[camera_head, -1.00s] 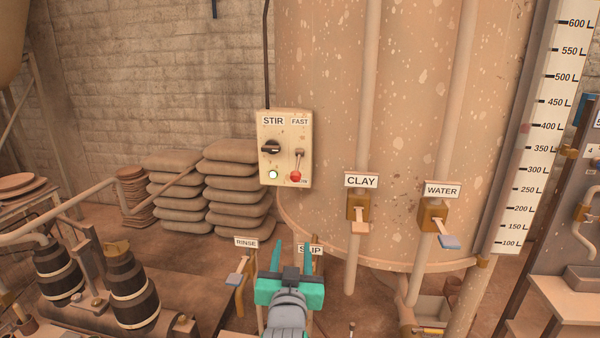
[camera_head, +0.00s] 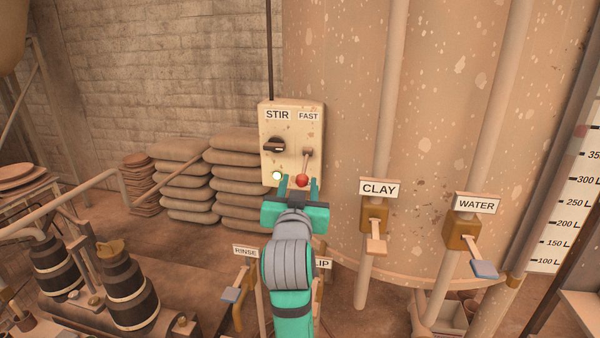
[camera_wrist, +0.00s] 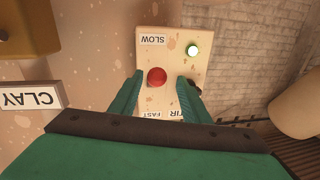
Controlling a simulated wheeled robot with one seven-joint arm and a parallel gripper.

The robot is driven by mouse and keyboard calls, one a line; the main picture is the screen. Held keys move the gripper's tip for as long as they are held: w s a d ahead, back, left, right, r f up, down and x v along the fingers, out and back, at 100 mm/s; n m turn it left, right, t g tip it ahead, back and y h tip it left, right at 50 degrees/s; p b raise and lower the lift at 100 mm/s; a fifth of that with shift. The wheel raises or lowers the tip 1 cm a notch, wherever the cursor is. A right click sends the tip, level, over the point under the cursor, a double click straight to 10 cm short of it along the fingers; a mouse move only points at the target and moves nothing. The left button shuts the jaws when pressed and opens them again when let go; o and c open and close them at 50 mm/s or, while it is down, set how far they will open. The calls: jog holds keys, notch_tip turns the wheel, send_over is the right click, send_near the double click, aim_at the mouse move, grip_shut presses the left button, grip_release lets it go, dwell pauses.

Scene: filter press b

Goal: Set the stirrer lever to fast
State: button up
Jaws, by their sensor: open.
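The stirrer lever (camera_head: 307,160) is on the cream STIR box (camera_head: 290,130) on the big tank. Its red knob (camera_head: 302,181) hangs down, away from the FAST label (camera_head: 309,116) at the top. My gripper (camera_head: 299,184) is open in front of the box's lower part. In the wrist view its fingers (camera_wrist: 159,80) stand on either side of the knob, with gaps showing; contact is not visible.
A black rotary switch (camera_head: 274,145) and a lit lamp (camera_head: 277,175) are on the box, left of the lever. The CLAY valve (camera_head: 375,220) and WATER valve (camera_head: 463,235) stand to the right. The RINSE handle (camera_head: 232,293) is below left. Stacked sacks (camera_head: 185,180) lie behind.

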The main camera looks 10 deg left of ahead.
aim_at(304, 175)
jog(key=w, duration=0.5)
jog(key=shift+w+d, duration=0.1)
jog(key=shift+d, duration=0.05)
jog(key=shift+w+a, duration=0.2)
jog(key=shift+w, duration=0.6)
jog(key=shift+c, duration=0.4)
grip_shut()
